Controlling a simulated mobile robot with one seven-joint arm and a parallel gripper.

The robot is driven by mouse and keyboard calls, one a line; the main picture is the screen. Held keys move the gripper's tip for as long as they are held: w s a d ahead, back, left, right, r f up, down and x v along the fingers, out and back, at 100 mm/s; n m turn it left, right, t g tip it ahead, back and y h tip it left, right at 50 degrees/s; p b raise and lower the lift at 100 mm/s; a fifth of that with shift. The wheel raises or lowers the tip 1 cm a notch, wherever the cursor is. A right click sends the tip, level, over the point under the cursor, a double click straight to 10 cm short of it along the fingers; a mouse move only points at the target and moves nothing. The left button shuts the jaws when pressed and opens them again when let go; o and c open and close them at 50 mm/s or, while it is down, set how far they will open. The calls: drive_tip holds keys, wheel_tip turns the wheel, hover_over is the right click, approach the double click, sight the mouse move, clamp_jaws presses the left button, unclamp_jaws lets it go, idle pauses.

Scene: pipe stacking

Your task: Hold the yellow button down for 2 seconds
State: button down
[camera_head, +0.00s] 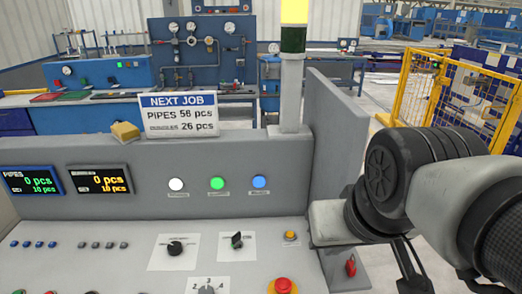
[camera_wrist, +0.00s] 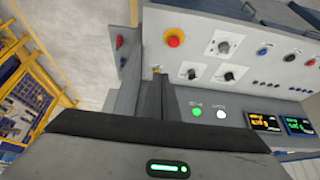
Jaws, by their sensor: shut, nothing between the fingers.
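The yellow button (camera_head: 290,236) is a small round button on a light plate. It is on the right side of the sloped grey console panel (camera_head: 120,262), above the red mushroom button. In the wrist view a bit of the yellow button (camera_wrist: 156,70) shows just past the tips of my gripper (camera_wrist: 157,77). My gripper is shut and empty, with its fingers pointing towards the button. I cannot tell whether the tips touch it. In the head view my arm comes in from the right, with its end beside the button; the fingertips are not clear there.
The red mushroom button (camera_head: 283,286) and a black rotary switch (camera_head: 237,240) are close to the yellow button. A grey side wall (camera_head: 335,135) rises at the console's right. White, green and blue lamps (camera_head: 259,182) line the upright panel. A yellow fence (camera_head: 405,88) stands behind right.

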drive_tip(key=shift+s, duration=0.1)
drive_tip(key=m+t+y+b, duration=0.1)
drive_tip(key=m+t+b, duration=0.5)
drive_tip(key=b, duration=1.1)
hover_over(291, 237)
wheel_tip(291, 237, down, 21)
drive_tip(key=m+g, duration=0.1)
drive_tip(key=g, duration=0.1)
drive_tip(key=shift+m, duration=0.4)
wheel_tip(291, 237, down, 9)
drive_tip(key=b, duration=0.8)
drive_tip(key=shift+r, duration=0.2)
drive_tip(key=shift+f+b, duration=0.1)
drive_tip(key=shift+b, duration=0.2)
drive_tip(key=shift+f+b, duration=0.35)
drive_tip(key=shift+b, duration=0.05)
